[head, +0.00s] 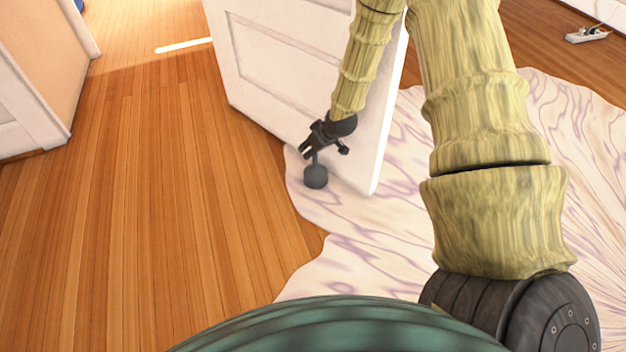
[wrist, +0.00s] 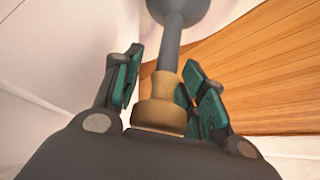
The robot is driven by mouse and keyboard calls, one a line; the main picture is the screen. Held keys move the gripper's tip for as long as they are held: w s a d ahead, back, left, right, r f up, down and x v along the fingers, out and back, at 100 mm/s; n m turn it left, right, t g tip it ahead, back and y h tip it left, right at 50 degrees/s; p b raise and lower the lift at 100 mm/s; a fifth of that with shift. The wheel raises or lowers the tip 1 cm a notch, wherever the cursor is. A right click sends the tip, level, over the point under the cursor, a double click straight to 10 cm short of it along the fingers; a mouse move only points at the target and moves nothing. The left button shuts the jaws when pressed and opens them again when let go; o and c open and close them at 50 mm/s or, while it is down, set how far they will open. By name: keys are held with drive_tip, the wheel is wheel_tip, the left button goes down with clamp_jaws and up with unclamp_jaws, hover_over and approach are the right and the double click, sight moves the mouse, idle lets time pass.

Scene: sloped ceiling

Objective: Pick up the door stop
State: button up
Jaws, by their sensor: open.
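The door stop (head: 316,178) has a dark grey rounded base and a thin upright stem. It stands on the pale rug's edge in front of the white door. My gripper (head: 318,148) is at the stem's top in the head view, partly hiding it. In the wrist view the stem runs from the grey base to a tan knob (wrist: 158,110). The knob lies between the teal-padded fingers of my open gripper (wrist: 165,75), close to the palm. The right finger looks very near the knob; I cannot tell whether it touches.
The white door (head: 275,70) stands open directly behind and beside my gripper. The wavy patterned rug (head: 375,245) covers the floor at right. Bare wooden floor (head: 150,200) is clear at left. A power strip (head: 587,34) lies at the far right.

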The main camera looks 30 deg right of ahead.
drive_tip(key=shift+w+f, duration=0.2)
drive_tip(key=shift+f, duration=0.3)
drive_tip(key=shift+w+a, duration=0.2)
drive_tip(key=shift+s+d, duration=0.1)
drive_tip(key=shift+d, duration=0.1)
drive_tip(key=c, duration=0.4)
clamp_jaws()
drive_tip(key=shift+r, duration=0.1)
